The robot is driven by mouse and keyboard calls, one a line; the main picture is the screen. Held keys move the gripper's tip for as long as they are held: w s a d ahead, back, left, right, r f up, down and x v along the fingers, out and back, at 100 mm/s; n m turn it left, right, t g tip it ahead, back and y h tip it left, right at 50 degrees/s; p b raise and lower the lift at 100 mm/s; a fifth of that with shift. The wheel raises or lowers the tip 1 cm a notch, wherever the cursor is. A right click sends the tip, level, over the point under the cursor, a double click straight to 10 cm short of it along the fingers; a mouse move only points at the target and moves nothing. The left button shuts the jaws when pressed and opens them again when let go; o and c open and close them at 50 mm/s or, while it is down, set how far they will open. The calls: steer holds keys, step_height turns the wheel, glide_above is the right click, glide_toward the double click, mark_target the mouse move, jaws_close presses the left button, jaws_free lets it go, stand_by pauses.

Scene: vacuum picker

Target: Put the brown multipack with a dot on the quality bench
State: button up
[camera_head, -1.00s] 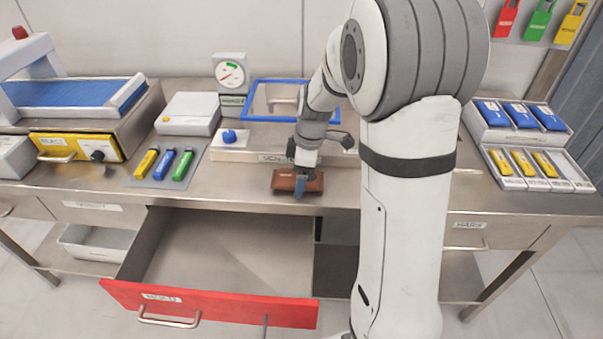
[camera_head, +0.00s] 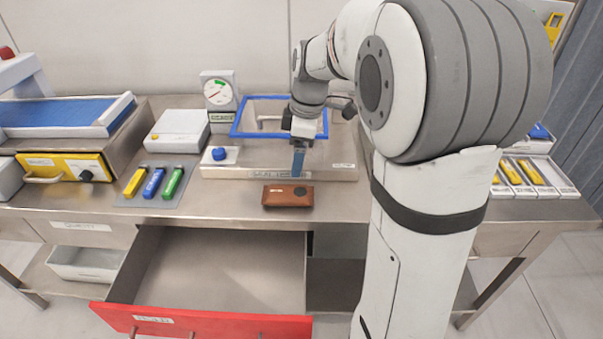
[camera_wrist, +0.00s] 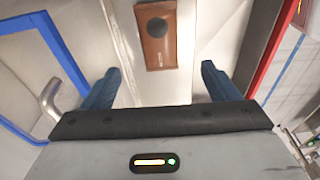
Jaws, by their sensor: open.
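The brown multipack (camera_head: 288,196) lies flat on the steel bench top (camera_head: 235,208), near its front edge and in front of a low steel box. A dark round dot shows on its upper face, also in the wrist view (camera_wrist: 158,52). My gripper (camera_head: 298,172) is above and slightly behind the pack, apart from it. In the wrist view its two blue fingers (camera_wrist: 160,78) are spread with nothing between them, and the pack lies beyond the fingertips. The label that would name the quality bench is too small to read surely.
A red-fronted drawer (camera_head: 200,325) stands open and empty below the pack. Yellow, blue and green sticks (camera_head: 154,183) lie left. My arm hides part of the right side.

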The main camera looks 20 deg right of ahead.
steer(key=s+a+f+m+t+h, duration=0.1)
steer(key=s+f+m+t, duration=0.1)
steer(key=s+m, duration=1.2)
steer(key=s, duration=0.6)
steer(key=shift+s+a+h, duration=0.2)
steer(key=shift+h, duration=0.1)
steer(key=shift+f, duration=0.1)
steer(key=shift+r+p, duration=0.35)
steer(key=shift+r, duration=0.05)
